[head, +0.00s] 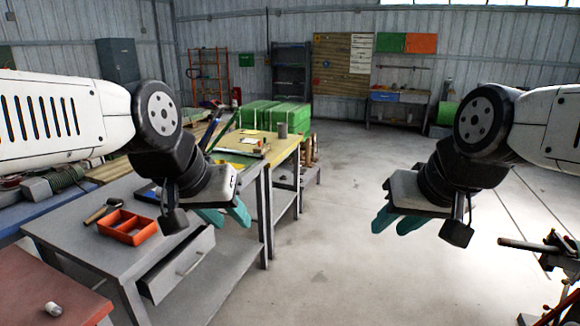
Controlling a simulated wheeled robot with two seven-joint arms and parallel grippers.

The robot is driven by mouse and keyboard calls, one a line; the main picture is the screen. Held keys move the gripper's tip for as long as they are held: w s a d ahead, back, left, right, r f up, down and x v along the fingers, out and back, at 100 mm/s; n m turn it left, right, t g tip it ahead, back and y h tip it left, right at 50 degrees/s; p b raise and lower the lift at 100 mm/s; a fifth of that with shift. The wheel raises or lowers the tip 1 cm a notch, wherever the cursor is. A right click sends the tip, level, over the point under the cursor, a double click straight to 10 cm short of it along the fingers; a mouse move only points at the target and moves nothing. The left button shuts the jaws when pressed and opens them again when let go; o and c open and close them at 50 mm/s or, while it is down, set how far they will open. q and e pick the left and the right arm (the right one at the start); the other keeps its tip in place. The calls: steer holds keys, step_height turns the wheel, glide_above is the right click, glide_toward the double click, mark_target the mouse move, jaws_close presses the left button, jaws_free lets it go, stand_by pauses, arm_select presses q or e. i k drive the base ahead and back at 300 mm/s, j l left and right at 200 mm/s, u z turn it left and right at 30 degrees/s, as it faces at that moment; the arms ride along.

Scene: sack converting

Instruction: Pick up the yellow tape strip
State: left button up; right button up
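I cannot make out a yellow tape strip for certain. A small yellow patch (230,160) shows on the far part of the grey workbench, partly behind my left gripper, too small to identify. My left gripper (225,215) has teal fingers spread apart with nothing between them, in front of the bench's right side. My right gripper (397,221) is also open and empty, over bare floor to the right.
The grey workbench (85,228) holds an orange divided tray (127,228) and a hammer (103,211); its drawer (178,266) stands open. A yellow-topped table (285,150) and green crates (285,117) stand behind. A reddish table (50,290) is front left. Central floor is clear.

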mark_target(238, 166)
steer(key=i, duration=1.1)
steer(key=i+u, duration=0.5)
steer(key=i+l+u, duration=0.2)
steer(key=u, duration=0.3)
steer(key=i+l+u, duration=0.15)
steer(key=i+u, duration=0.25)
steer(key=i+l+u, duration=0.2)
steer(key=u, duration=0.15)
